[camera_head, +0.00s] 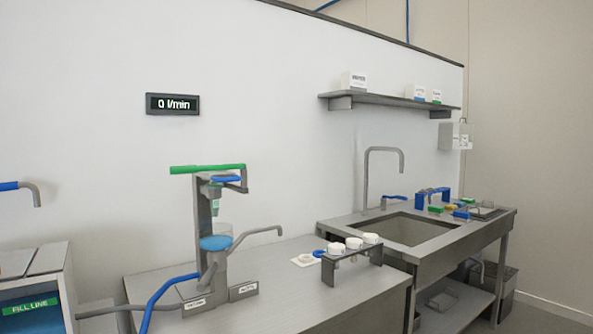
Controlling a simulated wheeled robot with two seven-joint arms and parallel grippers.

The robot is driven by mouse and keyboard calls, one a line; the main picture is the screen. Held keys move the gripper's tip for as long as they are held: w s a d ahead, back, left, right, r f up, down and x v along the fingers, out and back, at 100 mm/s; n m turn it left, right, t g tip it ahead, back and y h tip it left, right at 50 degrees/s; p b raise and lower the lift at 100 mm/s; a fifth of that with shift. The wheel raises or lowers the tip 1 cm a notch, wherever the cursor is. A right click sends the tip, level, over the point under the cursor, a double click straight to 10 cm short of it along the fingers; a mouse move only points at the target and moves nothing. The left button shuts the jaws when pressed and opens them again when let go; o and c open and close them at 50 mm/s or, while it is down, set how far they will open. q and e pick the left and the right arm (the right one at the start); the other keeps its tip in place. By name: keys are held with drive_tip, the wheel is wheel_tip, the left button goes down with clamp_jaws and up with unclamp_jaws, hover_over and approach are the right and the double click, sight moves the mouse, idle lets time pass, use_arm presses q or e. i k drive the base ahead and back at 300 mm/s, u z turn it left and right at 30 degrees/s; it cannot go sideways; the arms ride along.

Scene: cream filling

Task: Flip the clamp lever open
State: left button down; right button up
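A grey filling stand (201,220) stands on the bench near the wall. A long green bar (205,168) lies level across its top. Just under it are a blue part (226,178) and a grey bracket (243,181). A small green nozzle (215,204) hangs below them, over a clear vessel with a blue disc (215,242). I cannot tell for certain which of these parts is the clamp lever. A curved grey spout (256,233) reaches right from the vessel. Neither of my grippers is in view.
A rack of white-capped jars (353,254) and a small white dish (307,260) stand on the bench (290,300). A blue hose (160,291) runs down its left side. A sink (409,229) is at right. The bench's front middle is clear. The wall display (172,104) reads 0 l/min.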

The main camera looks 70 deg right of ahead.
sight(194, 169)
drive_tip(key=z, duration=2.1)
